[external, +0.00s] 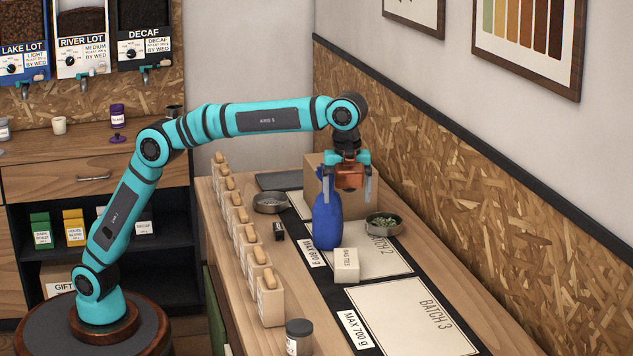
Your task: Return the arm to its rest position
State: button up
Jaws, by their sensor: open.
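My arm is teal and black and reaches from its round base at the left over to the wooden counter (480,318). No held object shows between the fingers.
A cardboard box (313,172) stands behind my gripper. A metal bowl with green beans (384,225), an empty-looking metal dish (270,202) and a small pale box (346,265) are close by. Wooden-topped blocks line the left edge. The Batch 3 mat (405,320) is clear.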

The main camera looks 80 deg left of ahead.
jog(key=s+a+r+n+t+h, duration=0.1)
jog(key=s+a+r+n+t, duration=0.25)
jog(key=a, duration=0.65)
jog(key=s+a+r+n+t+h, duration=0.1)
jog(key=s+a+r+n+t, duration=0.3)
jog(key=a, duration=0.6)
jog(key=s+a+r+n, duration=0.3)
jog(key=s+a+r, duration=0.2)
jog(key=a, duration=0.5)
jog(key=s+a+f+n+t, duration=0.2)
jog(key=s+a, duration=0.4)
jog(key=s, duration=0.3)
jog(key=s+a+f+n+t+y, duration=0.1)
jog(key=s+a+f+n+t, duration=0.2)
jog(key=s, duration=0.6)
jog(key=s+a+f+n+t+y, duration=0.1)
jog(key=s+a+n+t, duration=0.3)
jog(key=s+a, duration=0.5)
jog(key=shift+a+f+n+t, duration=0.35)
jog(key=shift+a+f+n, duration=0.15)
jog(key=shift+f+n, duration=0.2)
dwell(1.6)
